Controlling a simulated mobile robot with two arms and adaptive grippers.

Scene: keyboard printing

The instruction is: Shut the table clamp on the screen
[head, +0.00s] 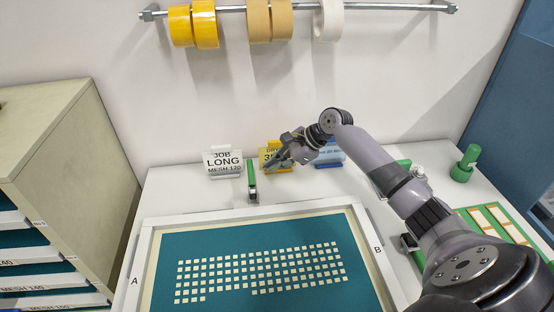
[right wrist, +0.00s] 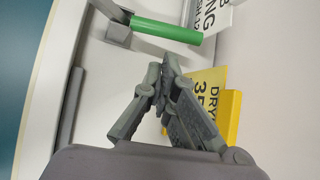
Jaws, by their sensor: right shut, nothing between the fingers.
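The screen (head: 148,245) lies flat on the table, with a white frame, teal mesh and rows of small pale squares. A table clamp with a green handle (head: 251,174) and metal base (head: 253,196) sits at the screen's back edge. Its handle points up or back, away from the screen. In the right wrist view the green handle (right wrist: 166,31) extends from the metal base (right wrist: 118,30) toward the signs. My right gripper (head: 273,164) is shut and empty, right of the clamp handle and apart from it. Its closed fingers (right wrist: 165,80) show in the right wrist view. My left gripper is not in view.
A white job sign (head: 223,161) stands behind the clamp. A yellow sign (head: 268,152) and a blue-based sign (head: 329,160) stand near my right gripper. A second clamp (head: 409,243) is at the screen's right side, partly hidden by my arm. Tape rolls hang above.

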